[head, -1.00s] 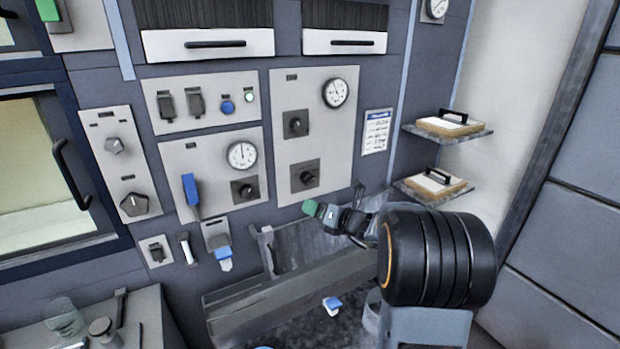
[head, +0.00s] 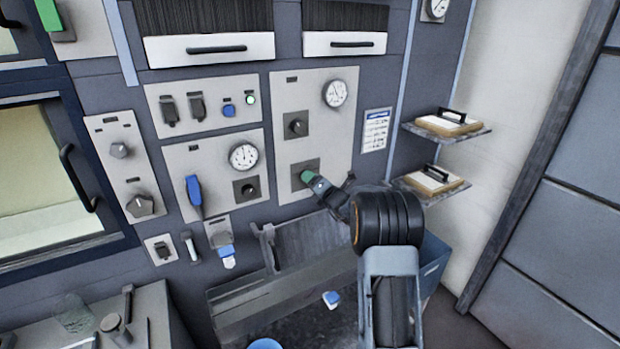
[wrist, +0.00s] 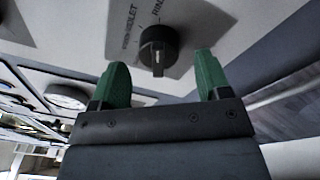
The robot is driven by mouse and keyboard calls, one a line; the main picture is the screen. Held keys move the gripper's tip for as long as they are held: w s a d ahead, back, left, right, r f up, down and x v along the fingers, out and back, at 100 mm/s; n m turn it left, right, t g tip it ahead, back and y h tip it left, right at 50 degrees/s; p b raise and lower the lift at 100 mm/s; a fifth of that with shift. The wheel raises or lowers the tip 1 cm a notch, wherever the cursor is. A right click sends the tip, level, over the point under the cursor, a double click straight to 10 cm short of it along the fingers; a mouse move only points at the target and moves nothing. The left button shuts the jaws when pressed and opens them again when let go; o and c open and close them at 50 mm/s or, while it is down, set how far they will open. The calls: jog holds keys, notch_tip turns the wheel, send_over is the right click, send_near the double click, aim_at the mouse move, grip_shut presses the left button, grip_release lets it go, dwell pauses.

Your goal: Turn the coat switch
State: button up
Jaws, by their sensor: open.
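A black rotary switch (wrist: 158,46) stands out from a pale panel in the wrist view. Part of its lettering reads "VIOLET" and "RIN"; I cannot read "coat" on it. My gripper (wrist: 161,70) is open, with its two green fingers on either side of the switch's near end and a gap to each side. I cannot tell whether the fingertips reach around it. In the head view my gripper (head: 307,176) is at the lower dark square plate of the right-hand panel (head: 336,138), and hides the switch there.
Above it are another black knob (head: 296,125) and a round gauge (head: 336,93). To the left are a blue lever (head: 194,192) and a second gauge (head: 243,156). Two shelves (head: 455,134) with handled blocks stick out at right. A grey trough (head: 290,292) lies below.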

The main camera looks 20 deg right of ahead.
jog(key=shift+x, duration=1.05)
jog(key=c, duration=0.9)
